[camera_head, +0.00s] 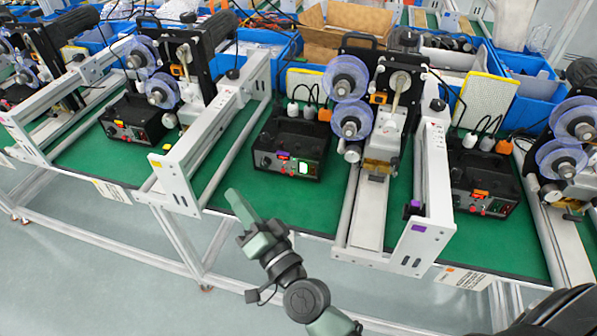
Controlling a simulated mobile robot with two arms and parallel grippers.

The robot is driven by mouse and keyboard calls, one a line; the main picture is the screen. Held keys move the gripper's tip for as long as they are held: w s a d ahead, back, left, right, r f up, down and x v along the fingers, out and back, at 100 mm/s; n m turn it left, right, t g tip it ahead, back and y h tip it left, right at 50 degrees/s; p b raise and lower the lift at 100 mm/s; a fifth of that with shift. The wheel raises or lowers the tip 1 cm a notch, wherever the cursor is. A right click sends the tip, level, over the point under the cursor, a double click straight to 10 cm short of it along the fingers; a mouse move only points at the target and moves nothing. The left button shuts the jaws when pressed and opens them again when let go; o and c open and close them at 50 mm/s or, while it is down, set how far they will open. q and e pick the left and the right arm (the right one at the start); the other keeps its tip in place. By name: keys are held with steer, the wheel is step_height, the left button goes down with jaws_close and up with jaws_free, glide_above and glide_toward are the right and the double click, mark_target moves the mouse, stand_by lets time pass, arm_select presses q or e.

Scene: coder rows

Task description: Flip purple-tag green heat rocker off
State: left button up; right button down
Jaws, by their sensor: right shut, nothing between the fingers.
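The black control box (290,148) with a purple tag (283,156) stands on the green bench mat in the middle. A lit green-white rocker (303,168) sits on its front panel, right of the purple tag, near small red parts. Whether the rocker is pressed to one side is too small to tell. My right gripper (236,198) is shut and empty. My left gripper is not in view.
A similar box (133,122) with a yellow tag stands left, and one with an orange tag (481,193) right. White machine frames (175,185) and (425,225) flank the middle box; the right one carries a purple label. Blue bins stand behind. The floor in front is clear.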

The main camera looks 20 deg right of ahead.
steer(key=w+d+m+t+h, duration=0.1)
steer(key=w+d+m+h, duration=0.3)
steer(key=m+h, duration=0.55)
steer(key=s+d+f+m+g+h, duration=0.2)
steer(key=d+f+m+g+h, duration=0.3)
steer(key=f+m, duration=0.3)
steer(key=shift+s+d+f+g+h, duration=0.15)
steer(key=shift+s+f+g+h, duration=0.1)
steer(key=shift+f+g+h, duration=0.45)
steer(key=shift+d+f, duration=0.1)
steer(key=shift+f, duration=0.1)
